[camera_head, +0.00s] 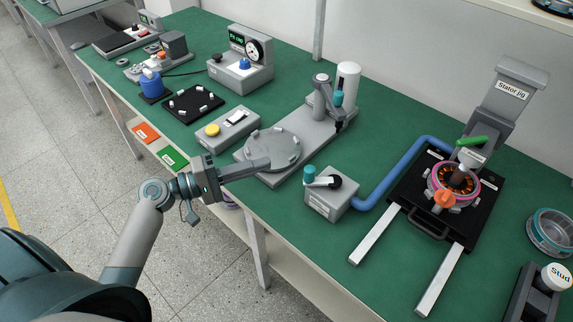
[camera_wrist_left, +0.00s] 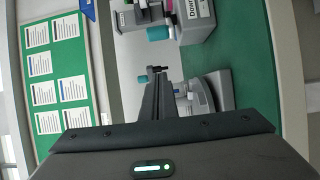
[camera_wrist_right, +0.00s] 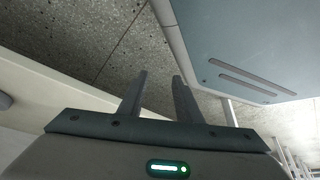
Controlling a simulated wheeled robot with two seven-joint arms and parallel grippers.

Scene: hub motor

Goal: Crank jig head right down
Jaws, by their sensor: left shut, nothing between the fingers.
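The stator jig (camera_head: 508,90) stands at the right of the bench. Its black base plate (camera_head: 408,195) carries a pink-rimmed stator (camera_head: 447,185) with orange windings, under a green lever (camera_head: 470,141). A small grey crank box (camera_head: 330,200) with a teal knob (camera_head: 309,173) sits left of it, joined to it by a blue tube (camera_head: 392,172). My left gripper (camera_head: 268,163) is shut and empty over the round grey plate, left of and apart from the crank box. In the left wrist view its fingers (camera_wrist_left: 158,73) are together. My right gripper (camera_wrist_right: 160,85) is open and empty, seen only in its wrist view.
The round grey plate (camera_head: 268,147) belongs to a press with an upright column (camera_head: 346,85). A button box (camera_head: 228,128) and black tray (camera_head: 192,104) stand farther left. Two light rails (camera_head: 438,283) reach toward the bench's front edge. A teal ring (camera_head: 552,232) lies at right.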

